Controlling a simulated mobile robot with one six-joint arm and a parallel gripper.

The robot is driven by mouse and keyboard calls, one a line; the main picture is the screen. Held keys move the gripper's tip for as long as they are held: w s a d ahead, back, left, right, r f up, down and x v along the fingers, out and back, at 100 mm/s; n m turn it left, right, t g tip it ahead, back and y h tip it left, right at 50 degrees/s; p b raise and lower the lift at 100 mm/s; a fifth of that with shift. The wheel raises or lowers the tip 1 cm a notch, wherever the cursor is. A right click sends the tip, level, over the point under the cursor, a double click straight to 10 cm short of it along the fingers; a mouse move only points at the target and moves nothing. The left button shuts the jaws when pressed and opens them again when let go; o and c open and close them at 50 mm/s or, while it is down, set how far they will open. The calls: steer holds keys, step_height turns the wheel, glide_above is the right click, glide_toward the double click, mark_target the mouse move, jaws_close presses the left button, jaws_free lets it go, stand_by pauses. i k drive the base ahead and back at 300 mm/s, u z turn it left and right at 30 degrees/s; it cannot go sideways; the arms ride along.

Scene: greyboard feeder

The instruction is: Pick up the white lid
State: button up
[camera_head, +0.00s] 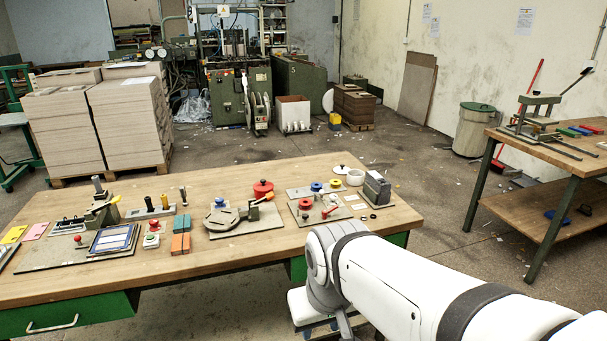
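The white lid (341,169) is a small flat disc with a little knob on top. It lies near the back right edge of the wooden workbench (150,279). A white round pot (355,178) stands just to its right and slightly nearer. My white arm reaches in from the lower right and bends down in front of the bench. My gripper's fingers cannot be made out, as the arm's end runs down out of sight at the bottom. The lid is well apart from my arm.
A grey box-like block (376,188) stands right of the pot. A plate with coloured knobs (318,206) lies in front of the lid, and a red pot (263,189) to the left. Fixtures crowd the bench's left half. A second table (552,152) stands right.

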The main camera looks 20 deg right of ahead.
mark_target(341, 169)
steer(key=z, duration=2)
steer(key=i, duration=4.3)
steer(key=u, duration=1.1)
